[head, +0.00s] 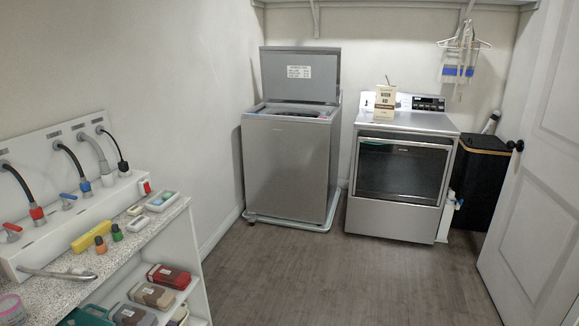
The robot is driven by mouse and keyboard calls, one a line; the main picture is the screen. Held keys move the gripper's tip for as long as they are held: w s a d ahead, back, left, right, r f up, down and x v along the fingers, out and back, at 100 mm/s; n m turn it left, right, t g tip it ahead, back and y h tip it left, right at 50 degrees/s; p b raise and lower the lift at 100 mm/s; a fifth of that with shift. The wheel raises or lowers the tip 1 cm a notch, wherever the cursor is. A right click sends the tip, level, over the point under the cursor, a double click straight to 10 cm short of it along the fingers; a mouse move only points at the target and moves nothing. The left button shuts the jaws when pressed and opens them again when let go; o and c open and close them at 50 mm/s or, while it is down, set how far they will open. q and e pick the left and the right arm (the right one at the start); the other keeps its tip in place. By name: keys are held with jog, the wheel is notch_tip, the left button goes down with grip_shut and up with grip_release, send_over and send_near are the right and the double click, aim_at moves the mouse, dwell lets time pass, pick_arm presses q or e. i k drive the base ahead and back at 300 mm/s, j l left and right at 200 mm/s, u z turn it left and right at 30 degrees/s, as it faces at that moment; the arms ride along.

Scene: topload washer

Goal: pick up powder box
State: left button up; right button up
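A small cream-coloured box (385,101) with dark printed lettering stands upright on top of the silver front-load machine (408,122), near its left side. It looks like the powder box, though its label is too small to read surely. A thin dark piece sticks up from its top. Neither of my grippers shows in the head view, and nothing of my arms is seen near the box.
A top-load washer (290,160) with its lid (300,74) raised stands left of that machine. A speckled counter (130,250) with hoses and small items fills the left. A black bin (482,180) and white door (541,170) are at right. The floor (330,275) between is clear.

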aim_at(385, 96)
jog(key=i, duration=3.8)
jog(key=u, duration=0.55)
jog(key=z, duration=1.55)
